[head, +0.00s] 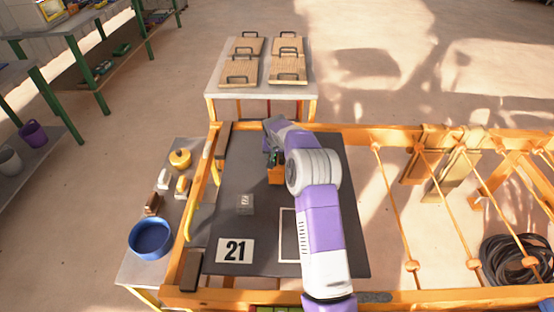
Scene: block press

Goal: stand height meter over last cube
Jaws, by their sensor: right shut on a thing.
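My right gripper (272,161) is over the upper middle of the dark work surface (240,265). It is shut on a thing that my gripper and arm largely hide. An orange block-like piece (276,175) shows just under the fingers; I cannot tell whether it is the height meter or a cube. A small pale grey square piece (244,203) with markings lies on the dark surface, left of and nearer than the gripper, apart from it. I cannot make out a height meter clearly. My left gripper is not in view.
A white card reading 21 (235,250) and a white outlined rectangle (288,238), partly behind my arm, are on the dark surface. A yellow-orange frame (211,160) edges it. A side table holds a blue bowl (151,239). Wooden boards with handles (240,72) lie on a far table.

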